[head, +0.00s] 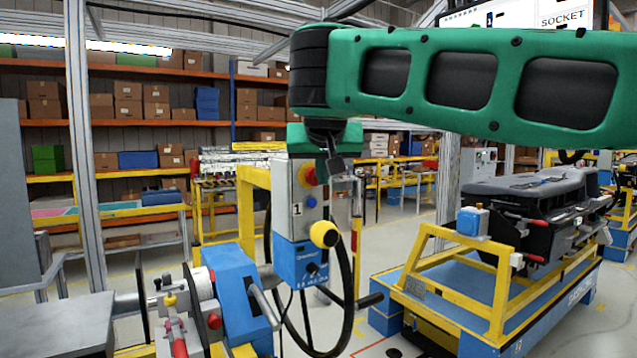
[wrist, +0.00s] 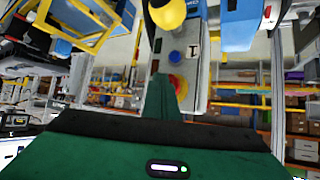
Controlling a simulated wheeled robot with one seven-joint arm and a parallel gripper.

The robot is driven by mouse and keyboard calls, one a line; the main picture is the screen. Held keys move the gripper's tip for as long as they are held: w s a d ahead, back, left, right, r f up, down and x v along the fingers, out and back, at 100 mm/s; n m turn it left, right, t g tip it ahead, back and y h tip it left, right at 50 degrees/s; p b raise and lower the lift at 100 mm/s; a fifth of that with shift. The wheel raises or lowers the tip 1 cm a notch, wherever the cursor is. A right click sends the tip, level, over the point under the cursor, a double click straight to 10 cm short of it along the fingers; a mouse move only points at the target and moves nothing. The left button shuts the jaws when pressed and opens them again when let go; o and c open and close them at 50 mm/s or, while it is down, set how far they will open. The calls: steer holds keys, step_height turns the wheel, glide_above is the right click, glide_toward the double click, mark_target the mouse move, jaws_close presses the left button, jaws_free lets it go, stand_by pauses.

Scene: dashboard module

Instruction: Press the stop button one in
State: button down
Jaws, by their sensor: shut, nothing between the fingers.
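The stop button (head: 307,175) is a red mushroom head on a yellow ring. It sits near the top of a grey control box (head: 286,229) labelled 1. In the wrist view the button (wrist: 179,84) is partly hidden behind the green wedge of my gripper (wrist: 163,84). In the head view my gripper (head: 343,172) hangs under the green arm, just right of the button. It is shut and empty. I cannot tell whether its tip touches the button.
Below the button are a blue button (head: 311,201) and a protruding yellow knob (head: 325,234). A yellow frame on a blue base (head: 480,316) stands to the right. A blue machine with handles (head: 235,292) stands at lower left.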

steer(key=shift+s, duration=0.1)
steer(key=shift+s+d, duration=0.45)
steer(key=shift+s, duration=0.15)
steer(key=s+d, duration=0.1)
steer(key=s, duration=0.1)
steer(key=s+d, duration=0.1)
steer(key=s, duration=0.1)
steer(key=shift+d, duration=0.4)
stand_by(0.6)
